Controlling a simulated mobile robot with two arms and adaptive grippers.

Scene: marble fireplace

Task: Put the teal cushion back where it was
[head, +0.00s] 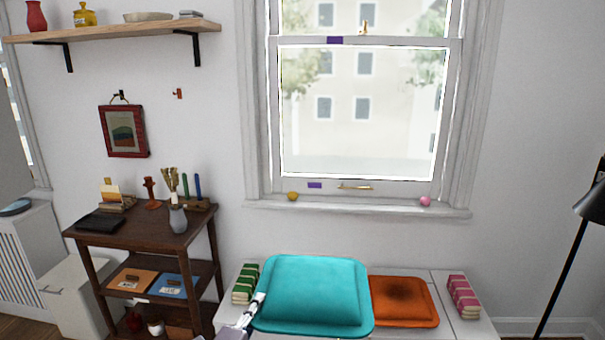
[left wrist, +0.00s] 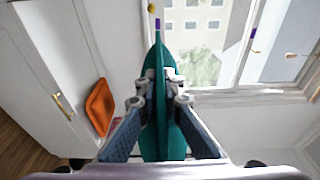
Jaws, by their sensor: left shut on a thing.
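The teal cushion (head: 315,292) is in front of the white bench below the window in the head view and hides part of the bench top. My left gripper (head: 257,300) is shut on the cushion's left edge. In the left wrist view the teal cushion (left wrist: 160,105) shows edge-on, pinched between the two fingers (left wrist: 160,92). The cushion looks held up over the bench; how far above it is, I cannot tell. An orange cushion (head: 404,301) lies on the bench just right of the teal one, and shows in the left wrist view (left wrist: 101,107). My right gripper is not in view.
The white bench (head: 448,290) carries a green striped stack (head: 245,284) at left and a pink striped stack (head: 463,296) at right. A dark wooden shelf unit (head: 130,232) stands left. A black floor lamp (head: 566,270) stands right. The window sill (head: 360,208) is above.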

